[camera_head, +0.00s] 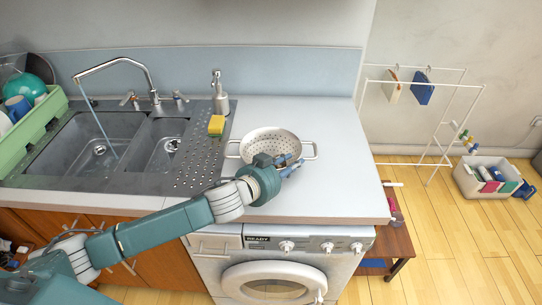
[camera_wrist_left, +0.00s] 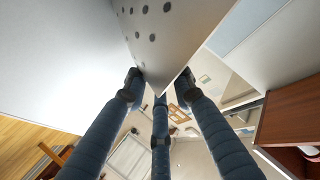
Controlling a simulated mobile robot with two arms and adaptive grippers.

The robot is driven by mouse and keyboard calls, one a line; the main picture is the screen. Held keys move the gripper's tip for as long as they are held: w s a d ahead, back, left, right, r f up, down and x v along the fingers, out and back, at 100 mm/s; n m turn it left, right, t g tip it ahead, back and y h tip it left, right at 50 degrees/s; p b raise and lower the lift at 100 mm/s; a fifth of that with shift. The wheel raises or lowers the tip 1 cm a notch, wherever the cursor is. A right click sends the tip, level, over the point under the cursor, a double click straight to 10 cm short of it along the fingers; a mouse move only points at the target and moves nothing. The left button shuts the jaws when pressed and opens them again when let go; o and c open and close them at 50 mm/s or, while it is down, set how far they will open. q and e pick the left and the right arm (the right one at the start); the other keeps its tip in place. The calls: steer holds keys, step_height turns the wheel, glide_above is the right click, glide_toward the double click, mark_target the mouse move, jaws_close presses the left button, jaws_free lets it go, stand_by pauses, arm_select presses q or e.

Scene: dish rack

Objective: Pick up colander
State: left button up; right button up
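The colander (camera_head: 269,141) is a pale metal bowl with holes and a handle on each side. It appears upright and level over the white worktop, right of the sink. My left gripper (camera_head: 287,166) is at its front rim and hides part of the near side. In the left wrist view the colander's perforated wall (camera_wrist_left: 168,50) comes down between the blue fingers of my left gripper (camera_wrist_left: 159,83). The fingertips are close to the wall on both sides; I cannot tell whether they press on it. My right gripper is not in view.
The sink (camera_head: 95,150) with its faucet lies left of the colander. A yellow sponge (camera_head: 216,125) and a soap dispenser (camera_head: 220,100) stand near it. A green dish rack (camera_head: 33,122) is at far left. The worktop (camera_head: 345,180) right of the colander is clear.

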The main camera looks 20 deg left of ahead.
arm_select(q)
jaws_close()
steer(key=shift+r, duration=0.15)
steer(key=shift+r, duration=0.1)
